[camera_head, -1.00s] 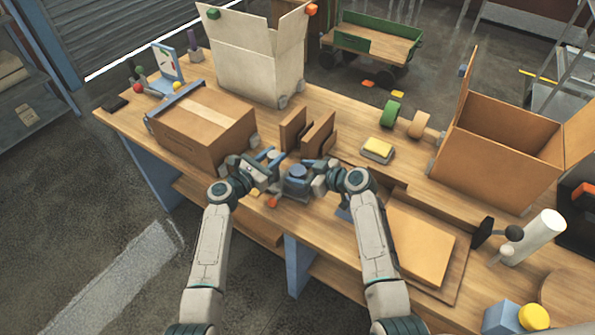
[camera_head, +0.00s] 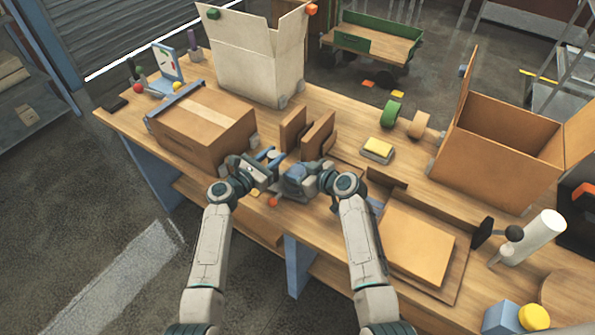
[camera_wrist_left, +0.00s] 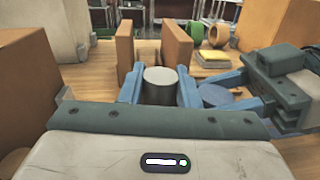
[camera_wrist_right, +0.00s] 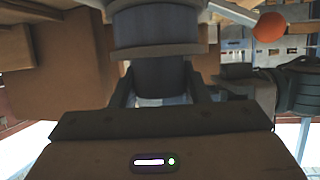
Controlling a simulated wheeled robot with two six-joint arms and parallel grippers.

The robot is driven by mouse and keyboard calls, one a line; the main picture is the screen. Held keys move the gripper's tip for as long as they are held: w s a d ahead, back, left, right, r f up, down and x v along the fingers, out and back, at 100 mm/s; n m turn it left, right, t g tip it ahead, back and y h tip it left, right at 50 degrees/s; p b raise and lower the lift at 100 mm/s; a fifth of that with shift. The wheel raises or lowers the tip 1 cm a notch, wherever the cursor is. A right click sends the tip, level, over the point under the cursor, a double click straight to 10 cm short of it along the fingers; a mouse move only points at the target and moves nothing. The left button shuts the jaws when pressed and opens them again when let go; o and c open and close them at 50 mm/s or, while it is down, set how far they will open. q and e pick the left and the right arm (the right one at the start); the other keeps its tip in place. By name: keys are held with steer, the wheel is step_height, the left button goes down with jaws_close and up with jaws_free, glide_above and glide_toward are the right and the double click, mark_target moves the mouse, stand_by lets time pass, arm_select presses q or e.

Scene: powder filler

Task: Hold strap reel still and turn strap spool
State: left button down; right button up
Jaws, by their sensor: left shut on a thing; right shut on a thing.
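The strap reel, a grey upright cylinder (camera_wrist_left: 160,85), stands at the bench's front edge, with its top showing. My left gripper (camera_head: 270,157) is shut around it, one blue finger on each side. Just right of it is the blue strap spool (camera_head: 292,180); its round blue top also shows in the left wrist view (camera_wrist_left: 215,95). My right gripper (camera_head: 312,173) is shut on the spool. In the right wrist view the fingers grip a dark blue round part (camera_wrist_right: 160,75) below a wider grey drum (camera_wrist_right: 155,30). How the two parts join is hidden.
A taped carton (camera_head: 203,125) stands close left of my left gripper. Upright brown panels (camera_head: 318,136) stand just behind. A flat brown board (camera_head: 418,246) lies to the right.

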steer(key=shift+m+t+h, duration=0.7)
steer(key=shift+m, duration=0.1)
steer(key=o, duration=1)
steer(key=shift+c, duration=0.2)
steer(key=v, duration=1.2)
